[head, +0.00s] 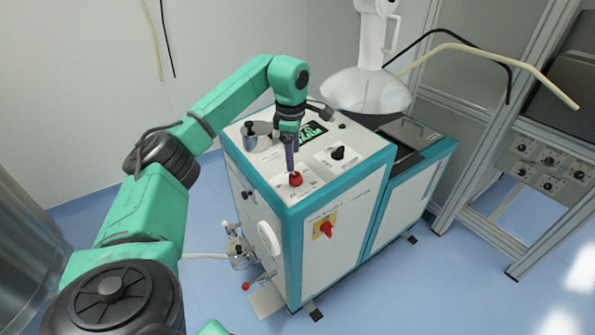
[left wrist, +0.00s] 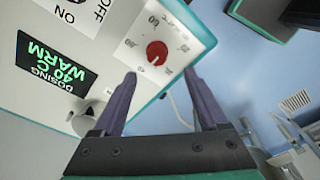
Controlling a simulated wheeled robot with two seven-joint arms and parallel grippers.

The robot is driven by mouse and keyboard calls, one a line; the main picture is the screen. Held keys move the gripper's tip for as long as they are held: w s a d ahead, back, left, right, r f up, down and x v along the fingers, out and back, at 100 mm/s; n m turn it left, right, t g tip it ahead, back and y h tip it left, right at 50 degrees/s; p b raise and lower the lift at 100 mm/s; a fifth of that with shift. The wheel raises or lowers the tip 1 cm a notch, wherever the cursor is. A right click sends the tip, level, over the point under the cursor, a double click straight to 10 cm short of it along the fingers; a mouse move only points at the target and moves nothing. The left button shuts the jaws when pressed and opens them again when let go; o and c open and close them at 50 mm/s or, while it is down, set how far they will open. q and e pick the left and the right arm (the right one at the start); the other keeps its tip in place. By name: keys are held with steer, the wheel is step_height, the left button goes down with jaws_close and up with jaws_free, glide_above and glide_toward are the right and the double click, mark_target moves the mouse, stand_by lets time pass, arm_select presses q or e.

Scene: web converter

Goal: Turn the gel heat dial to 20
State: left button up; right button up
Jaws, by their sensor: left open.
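The red dial (head: 295,179) sits on a white plate with printed marks on the machine's sloped top, near the front edge. It also shows in the left wrist view (left wrist: 157,52), ringed by numbers too small to read surely. I cannot tell which mark it points to. My left gripper (head: 291,167) points down just above the red dial. In the left wrist view its open fingers (left wrist: 159,76) frame the dial from below, with a finger to each side and nothing held. Contact with the dial is not visible. My right gripper is not in view.
A black knob (head: 337,153) sits right of the dial. A lit display (left wrist: 52,72) reads "DOSING 40 C WARM". A metal cylinder (head: 256,137) stands at the top's left. A red switch on yellow (head: 326,229) is on the machine's front. A white hopper (head: 366,90) stands behind.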

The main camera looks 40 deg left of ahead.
mark_target(295, 174)
arm_select(q)
steer(key=f, duration=0.2)
steer(key=w+f, duration=0.1)
steer(key=f, duration=0.4)
steer(key=shift+w+a+f+p, duration=0.2)
steer(key=shift+a+f+p, duration=0.05)
steer(key=shift+f+p, duration=0.15)
steer(key=shift+f, duration=0.15)
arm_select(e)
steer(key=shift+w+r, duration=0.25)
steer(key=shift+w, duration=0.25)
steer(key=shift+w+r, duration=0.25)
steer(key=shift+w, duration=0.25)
arm_select(q)
steer(key=shift+c, duration=1)
jaws_close()
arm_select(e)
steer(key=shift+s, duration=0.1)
